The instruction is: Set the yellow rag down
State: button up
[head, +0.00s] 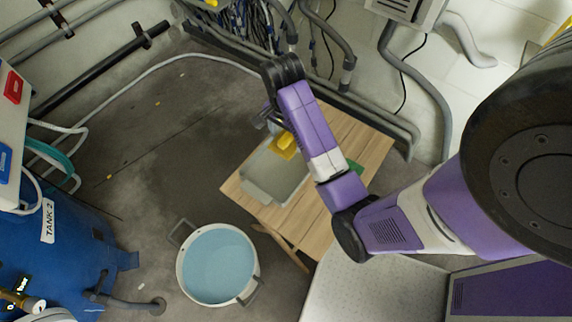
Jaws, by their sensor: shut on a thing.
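The yellow rag (284,146) shows as a small bright patch at the far end of a grey tray (262,196) on the wooden table. My gripper (275,128) is at the end of my purple and white arm, right by the rag, and is shut on it. My arm hides much of the gripper and part of the rag. I cannot tell whether the rag touches the tray or hangs just above it.
The wooden table (312,232) has bare wood in front of the tray. A green item (354,167) is partly hidden behind my arm. A pot of bluish liquid (219,300) stands on the floor. A blue tank (75,250) is at left; pipes and cables line the back wall.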

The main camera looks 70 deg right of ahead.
aim_at(287, 173)
notch_tip(287, 173, down, 19)
jog(key=shift+f+b, duration=0.1)
jog(key=shift+b, duration=0.35)
jog(key=o, duration=1.4)
jog(key=shift+c, duration=0.2)
